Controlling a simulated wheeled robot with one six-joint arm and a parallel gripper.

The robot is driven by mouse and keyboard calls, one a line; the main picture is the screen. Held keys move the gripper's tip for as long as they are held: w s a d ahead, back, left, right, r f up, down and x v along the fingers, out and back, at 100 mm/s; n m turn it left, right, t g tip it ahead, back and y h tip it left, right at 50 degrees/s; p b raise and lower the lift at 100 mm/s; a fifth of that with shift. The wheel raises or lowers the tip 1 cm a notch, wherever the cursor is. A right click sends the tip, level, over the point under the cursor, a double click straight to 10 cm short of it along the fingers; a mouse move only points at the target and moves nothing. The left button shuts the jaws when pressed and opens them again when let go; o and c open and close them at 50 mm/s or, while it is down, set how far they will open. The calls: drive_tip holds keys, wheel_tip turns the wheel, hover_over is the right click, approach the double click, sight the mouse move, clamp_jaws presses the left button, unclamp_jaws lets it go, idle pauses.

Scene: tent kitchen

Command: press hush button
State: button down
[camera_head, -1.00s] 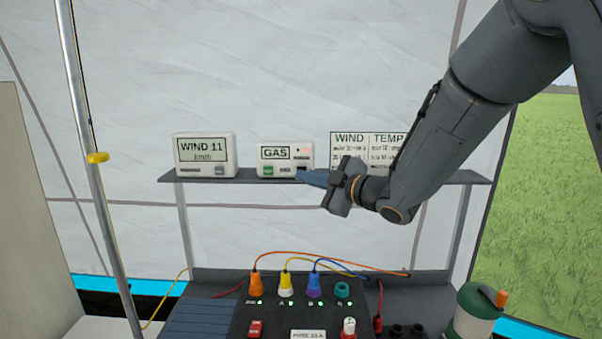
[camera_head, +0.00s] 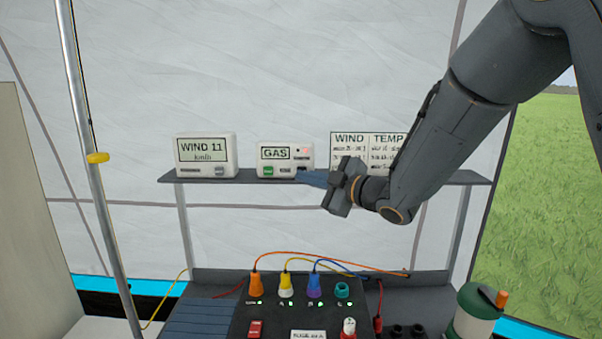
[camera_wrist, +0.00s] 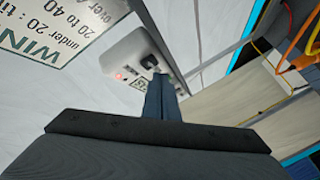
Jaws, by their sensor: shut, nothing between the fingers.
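The white GAS alarm box (camera_head: 285,158) stands on the shelf, left of my gripper. In the head view its front has a GAS label, a small red light at upper right, a green patch and a small grey patch below. It also shows in the wrist view (camera_wrist: 132,55), with the red light lit and a dark part near my fingertips. My gripper (camera_head: 299,177) is shut and empty, its fingers pointing left at the box's lower right front. The fingertips (camera_wrist: 160,76) overlap the box in the wrist view; I cannot tell whether they touch it. No button marked hush is readable.
A white WIND 11 meter (camera_head: 205,155) stands left on the same grey shelf (camera_head: 245,180). A WIND/TEMP card (camera_head: 345,143) is behind my gripper. Below is a dark panel with coloured plugs (camera_head: 285,287) and cables. A metal pole (camera_head: 88,120) rises at left.

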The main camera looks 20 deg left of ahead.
drive_tip(key=shift+w, duration=0.2)
idle(0.6)
drive_tip(key=shift+w+a, duration=0.1)
drive_tip(key=shift+w, duration=0.15)
drive_tip(key=shift+w+a+b, duration=0.1)
drive_tip(key=shift+w+b, duration=0.2)
drive_tip(key=shift+w, duration=0.15)
idle(0.8)
drive_tip(key=shift+s, duration=0.1)
drive_tip(key=shift+s+d, duration=0.2)
drive_tip(key=shift+s, duration=0.55)
drive_tip(key=shift+s+d, duration=0.2)
drive_tip(key=shift+s, duration=0.6)
drive_tip(key=shift+s+d, duration=0.2)
drive_tip(key=shift+s, duration=0.65)
drive_tip(key=shift+s+d, duration=0.2)
drive_tip(key=shift+s, duration=0.6)
